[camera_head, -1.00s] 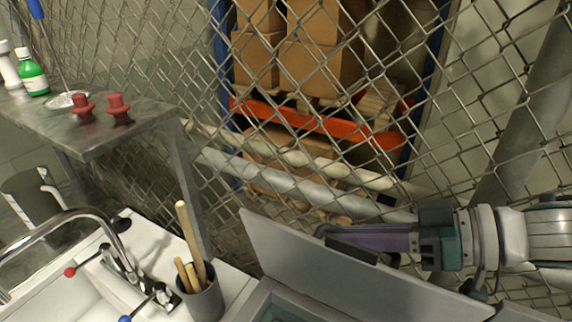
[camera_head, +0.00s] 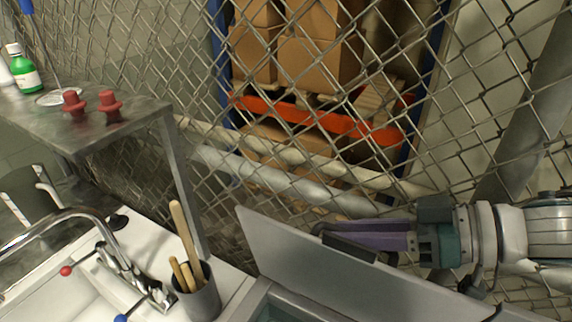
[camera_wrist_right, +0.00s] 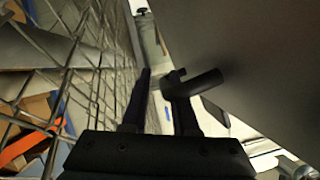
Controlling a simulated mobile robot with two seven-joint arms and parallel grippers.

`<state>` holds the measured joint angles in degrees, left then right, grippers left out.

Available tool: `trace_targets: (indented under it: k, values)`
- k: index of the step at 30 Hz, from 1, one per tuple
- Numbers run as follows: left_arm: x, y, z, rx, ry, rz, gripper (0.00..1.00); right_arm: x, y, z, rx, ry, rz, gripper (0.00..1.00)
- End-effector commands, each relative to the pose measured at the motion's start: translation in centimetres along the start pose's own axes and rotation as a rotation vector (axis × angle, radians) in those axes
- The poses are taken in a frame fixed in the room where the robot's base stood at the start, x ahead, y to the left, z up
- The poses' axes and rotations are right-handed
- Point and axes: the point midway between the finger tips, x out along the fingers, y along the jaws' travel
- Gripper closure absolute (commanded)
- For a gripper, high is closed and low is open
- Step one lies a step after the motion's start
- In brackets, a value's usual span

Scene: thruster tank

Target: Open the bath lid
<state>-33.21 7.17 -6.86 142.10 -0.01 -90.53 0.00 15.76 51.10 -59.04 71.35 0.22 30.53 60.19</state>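The bath lid (camera_head: 330,270) is a flat grey panel, raised and standing steeply tilted over the bath (camera_head: 262,296) at the bottom of the head view. Only a strip of the bath's rim and inside shows. My right gripper (camera_head: 335,236), with purple fingers, lies along the lid's upper edge, on the fence side. In the right wrist view my two dark fingers (camera_wrist_right: 160,75) stand apart with a light gap between them. A dark cylindrical handle (camera_wrist_right: 205,83) sits by the right finger, beside the grey lid panel (camera_wrist_right: 245,60). My left gripper is out of view.
A wire mesh fence (camera_head: 300,150) stands close behind the lid and my right arm. To the left are a sink with a tap (camera_head: 110,250), a grey cup (camera_head: 200,298) of wooden-handled tools, and a metal shelf (camera_head: 80,135) with red pieces and a green bottle.

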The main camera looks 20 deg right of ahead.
Motion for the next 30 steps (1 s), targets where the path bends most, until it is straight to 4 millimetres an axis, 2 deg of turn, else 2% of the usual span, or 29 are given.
trace_targets:
  k: [5,18,22,30]
  values:
    - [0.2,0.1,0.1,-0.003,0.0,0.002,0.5,-0.9,0.1,0.1,0.001,-0.001,0.002,0.73]
    - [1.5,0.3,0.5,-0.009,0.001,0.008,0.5,-8.6,0.0,0.3,0.002,-0.005,0.001,0.73]
    - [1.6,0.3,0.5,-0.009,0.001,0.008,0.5,-9.6,0.0,0.1,0.0,-0.003,0.0,0.73]
    - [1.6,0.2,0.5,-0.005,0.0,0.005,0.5,-9.9,0.0,0.0,0.0,0.0,-0.001,0.73]
